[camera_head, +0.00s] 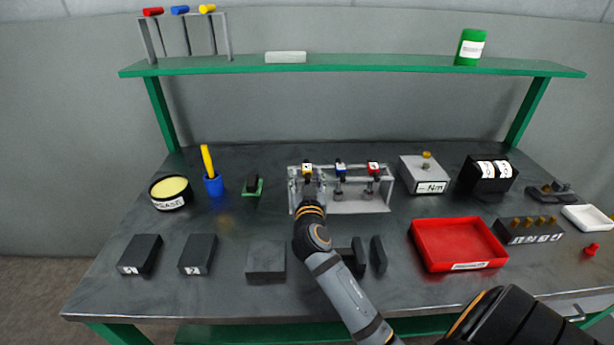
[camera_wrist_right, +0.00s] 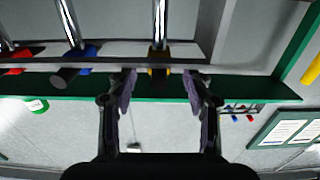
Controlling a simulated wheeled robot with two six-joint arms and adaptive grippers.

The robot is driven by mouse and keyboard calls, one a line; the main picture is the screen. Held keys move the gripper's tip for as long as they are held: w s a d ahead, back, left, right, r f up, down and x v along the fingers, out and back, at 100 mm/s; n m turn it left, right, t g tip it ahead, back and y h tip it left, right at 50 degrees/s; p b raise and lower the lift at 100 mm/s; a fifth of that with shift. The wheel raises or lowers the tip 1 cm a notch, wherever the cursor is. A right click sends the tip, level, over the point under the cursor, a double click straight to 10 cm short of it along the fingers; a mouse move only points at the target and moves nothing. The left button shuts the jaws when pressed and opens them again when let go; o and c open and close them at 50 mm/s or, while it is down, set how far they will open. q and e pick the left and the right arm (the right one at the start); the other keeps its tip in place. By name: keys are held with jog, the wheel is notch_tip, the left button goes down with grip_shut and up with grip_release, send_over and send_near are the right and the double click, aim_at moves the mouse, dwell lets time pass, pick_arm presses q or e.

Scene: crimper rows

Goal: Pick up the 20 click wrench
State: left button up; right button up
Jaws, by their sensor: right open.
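Three click wrenches stand in a grey metal rack (camera_head: 362,205) in the middle of the bench. They have a yellow end (camera_head: 307,166), a blue end (camera_head: 340,166) and a red end (camera_head: 373,166); no number can be read on them. My right gripper (camera_head: 311,188) is at the yellow-ended wrench, the leftmost in the head view. In the right wrist view my right gripper (camera_wrist_right: 160,84) is open, its fingers on either side of the yellow-ended wrench (camera_wrist_right: 159,52); contact is unclear. The blue (camera_wrist_right: 80,51) and red (camera_wrist_right: 18,54) ends lie left of it there. My left gripper is not in view.
A red tray (camera_head: 413,238), a grey N·m box (camera_head: 422,172) and a black counter box (camera_head: 487,181) stand right of the rack. Dark blocks (camera_head: 265,258) line the front. A blue cup (camera_head: 213,186) and round tin (camera_head: 171,203) stand left. A green shelf (camera_head: 350,63) spans above.

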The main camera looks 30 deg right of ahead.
aim_at(307, 173)
jog(key=x, duration=0.4)
jog(key=shift+w+d+f, duration=0.1)
jog(key=shift+d+f, duration=0.05)
jog(key=shift+c, duration=0.5)
grip_shut()
